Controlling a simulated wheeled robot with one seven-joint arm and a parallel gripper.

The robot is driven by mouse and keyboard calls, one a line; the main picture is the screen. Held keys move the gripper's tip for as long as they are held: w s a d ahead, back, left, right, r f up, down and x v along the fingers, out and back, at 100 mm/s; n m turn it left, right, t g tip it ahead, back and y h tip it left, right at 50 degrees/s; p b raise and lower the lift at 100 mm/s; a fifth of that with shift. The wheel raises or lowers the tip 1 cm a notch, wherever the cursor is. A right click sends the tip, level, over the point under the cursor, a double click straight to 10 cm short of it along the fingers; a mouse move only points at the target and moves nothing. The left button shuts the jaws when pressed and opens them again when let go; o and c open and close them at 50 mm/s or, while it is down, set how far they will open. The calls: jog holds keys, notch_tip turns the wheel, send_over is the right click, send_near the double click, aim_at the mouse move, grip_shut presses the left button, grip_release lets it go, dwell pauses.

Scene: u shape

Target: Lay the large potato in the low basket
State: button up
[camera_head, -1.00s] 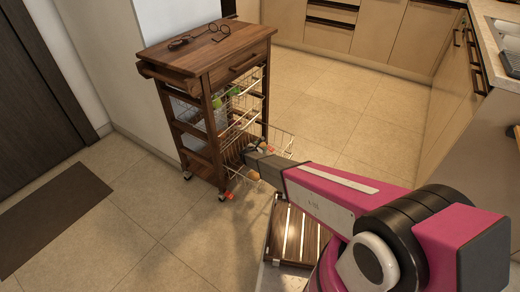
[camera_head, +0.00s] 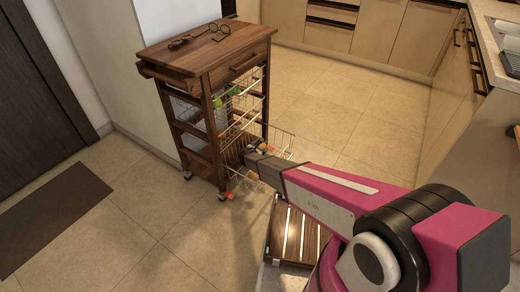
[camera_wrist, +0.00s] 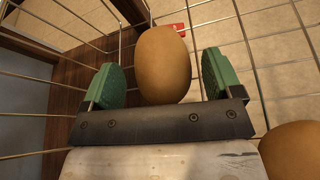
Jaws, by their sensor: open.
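A brown potato (camera_wrist: 163,62) lies between the fingers of my gripper (camera_wrist: 163,85) in the wrist view, with a gap on each side. The green finger pads are apart and do not touch it. A second brown potato (camera_wrist: 293,151) is partly cut off at the lower right; I cannot tell which is larger. Wire mesh of the low basket (camera_wrist: 246,50) surrounds them. In the head view the low basket (camera_head: 281,132) is pulled out from the wooden trolley, and my gripper (camera_head: 249,156) is at it; the potatoes are hard to make out there.
The wooden trolley (camera_head: 190,57) carries glasses (camera_head: 221,31) on top, and a higher wire basket (camera_head: 245,100) with green items. A slatted wooden surface (camera_head: 294,235) lies below my arm. Open tiled floor (camera_head: 120,225) is at the left.

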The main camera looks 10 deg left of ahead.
jog(key=v, duration=0.6)
jog(key=shift+s+r, duration=0.1)
jog(key=shift+s, duration=0.1)
dwell(0.9)
